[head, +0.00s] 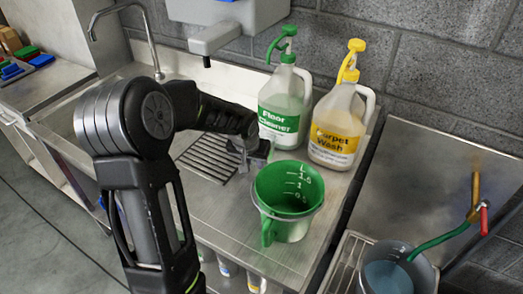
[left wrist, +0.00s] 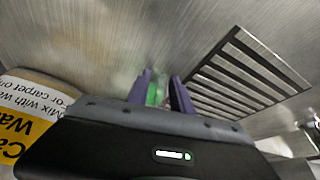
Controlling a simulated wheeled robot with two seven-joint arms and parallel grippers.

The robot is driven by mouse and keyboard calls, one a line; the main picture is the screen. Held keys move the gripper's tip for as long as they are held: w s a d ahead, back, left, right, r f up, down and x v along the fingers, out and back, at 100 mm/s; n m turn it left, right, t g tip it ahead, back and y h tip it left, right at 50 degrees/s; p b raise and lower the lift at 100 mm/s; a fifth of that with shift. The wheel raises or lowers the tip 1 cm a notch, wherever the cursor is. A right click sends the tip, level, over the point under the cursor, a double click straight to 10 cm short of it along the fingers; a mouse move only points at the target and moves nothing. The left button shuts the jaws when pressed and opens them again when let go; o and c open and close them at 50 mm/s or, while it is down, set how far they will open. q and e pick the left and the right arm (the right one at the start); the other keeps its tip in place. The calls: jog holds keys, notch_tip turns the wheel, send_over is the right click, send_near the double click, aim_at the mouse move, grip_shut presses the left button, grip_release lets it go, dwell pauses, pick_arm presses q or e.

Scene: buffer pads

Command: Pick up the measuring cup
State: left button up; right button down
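The measuring cup (head: 290,232) is a clear cup with a green inside, white scale marks and a green handle (head: 267,232) toward the front left. It stands upright on the steel counter in the head view. My left gripper (head: 252,162) is just behind and left of the cup, pointing down, apart from it as far as I can see. In the left wrist view its two purple fingers (left wrist: 161,90) stand apart. A small green patch shows between them, but I cannot tell what it belongs to. My right gripper is not in view.
A floor cleaner bottle (head: 282,108) and a carpet wash bottle (head: 337,118) stand behind the cup, close to my left gripper. A drain grate (head: 208,155) is left of it. A bucket (head: 392,272) with a green hose is at the lower right.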

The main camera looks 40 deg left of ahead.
pick_arm(q)
grip_shut()
dwell(1.1)
